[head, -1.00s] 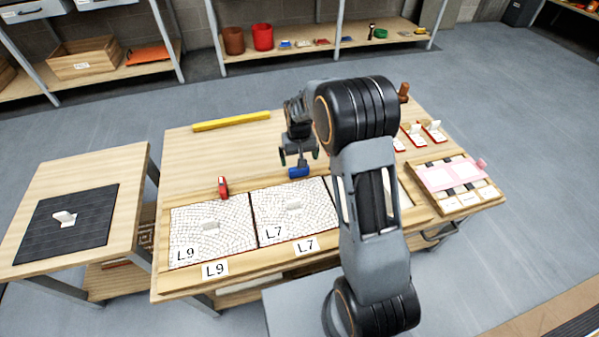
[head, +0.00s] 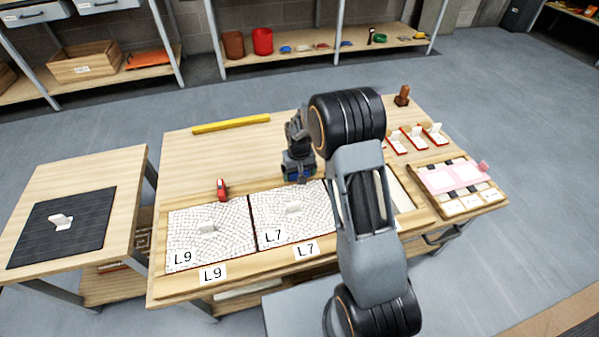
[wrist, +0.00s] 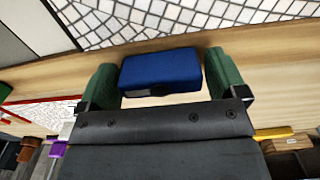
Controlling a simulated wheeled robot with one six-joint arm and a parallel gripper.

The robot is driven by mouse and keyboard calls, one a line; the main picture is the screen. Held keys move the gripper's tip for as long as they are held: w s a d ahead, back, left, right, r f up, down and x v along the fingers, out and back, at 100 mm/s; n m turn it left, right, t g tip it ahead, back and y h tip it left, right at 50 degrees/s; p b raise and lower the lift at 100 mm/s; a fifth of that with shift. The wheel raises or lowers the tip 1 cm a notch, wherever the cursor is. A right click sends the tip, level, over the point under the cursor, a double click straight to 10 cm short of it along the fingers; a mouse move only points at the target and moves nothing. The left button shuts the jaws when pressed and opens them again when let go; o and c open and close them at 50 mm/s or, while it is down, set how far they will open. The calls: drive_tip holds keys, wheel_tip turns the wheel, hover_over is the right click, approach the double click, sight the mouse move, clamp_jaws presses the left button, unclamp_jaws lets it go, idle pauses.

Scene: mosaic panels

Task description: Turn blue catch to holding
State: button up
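The blue catch (wrist: 160,72) is a small blue block on the wooden border beside the cobble-patterned panel (wrist: 215,15). It lies with its long side roughly along the panel's edge. In the head view the blue catch (head: 300,178) is partly covered by my gripper at the far edge of the L7 panel. My gripper (wrist: 162,75) has its green fingers at the two ends of the catch, with only slim gaps showing. It looks open around the catch. Contact is hard to make out.
A red catch (head: 222,189) stands at the L9 panel's (head: 190,240) far edge. A yellow bar (head: 231,124) lies farther back. Red-based pieces (head: 415,137) and a sample tray (head: 455,180) are at the right. My arm hides part of the panels. The far middle of the table is clear.

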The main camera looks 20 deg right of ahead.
drive_tip(key=c, duration=0.6)
drive_tip(key=shift+d, duration=0.1)
drive_tip(key=shift+c, duration=0.4)
